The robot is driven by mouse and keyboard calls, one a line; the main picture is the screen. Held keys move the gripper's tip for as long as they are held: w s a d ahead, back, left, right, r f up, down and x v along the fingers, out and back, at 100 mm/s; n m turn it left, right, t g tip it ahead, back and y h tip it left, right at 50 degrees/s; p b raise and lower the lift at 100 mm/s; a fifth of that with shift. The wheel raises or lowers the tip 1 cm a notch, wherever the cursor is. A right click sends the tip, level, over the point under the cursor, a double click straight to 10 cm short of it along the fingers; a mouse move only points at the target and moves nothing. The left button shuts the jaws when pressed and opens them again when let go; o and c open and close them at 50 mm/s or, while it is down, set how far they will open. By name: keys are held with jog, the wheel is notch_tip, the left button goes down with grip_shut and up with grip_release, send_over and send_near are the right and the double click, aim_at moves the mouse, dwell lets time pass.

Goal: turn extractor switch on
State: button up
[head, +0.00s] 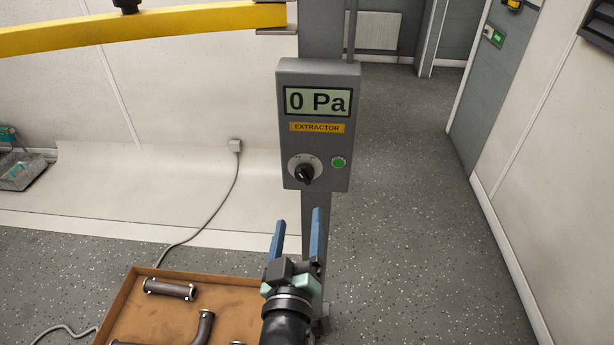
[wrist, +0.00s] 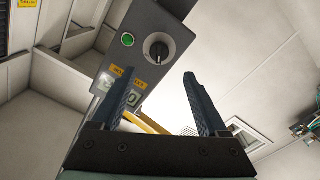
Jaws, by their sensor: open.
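The extractor box (head: 318,150) is a grey panel on a post, with a display (head: 318,102) reading "0 Pa" and a yellow "EXTRACTOR" label (head: 317,127). Its black rotary switch (head: 305,174) sits on a pale round plate at the lower left, with a green round button (head: 338,162) to its right. My gripper (head: 296,225) is open and empty, its blue fingers pointing up just below the box in the head view. In the wrist view the box appears upside down; the switch (wrist: 159,48) shows beyond and between the open fingertips, apart from them.
A brown tray (head: 225,283) with several metal pipe pieces lies at the lower left. A yellow beam (head: 140,30) runs to the post top. A grey cable (head: 225,195) hangs from a wall socket. The speckled floor (head: 415,200) to the right is clear.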

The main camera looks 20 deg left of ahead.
aim_at(304, 180)
jog(key=p+x, duration=0.1)
jog(key=x, duration=0.9)
jog(key=shift+w, duration=0.35)
jog(key=shift+c, duration=0.2)
grip_shut()
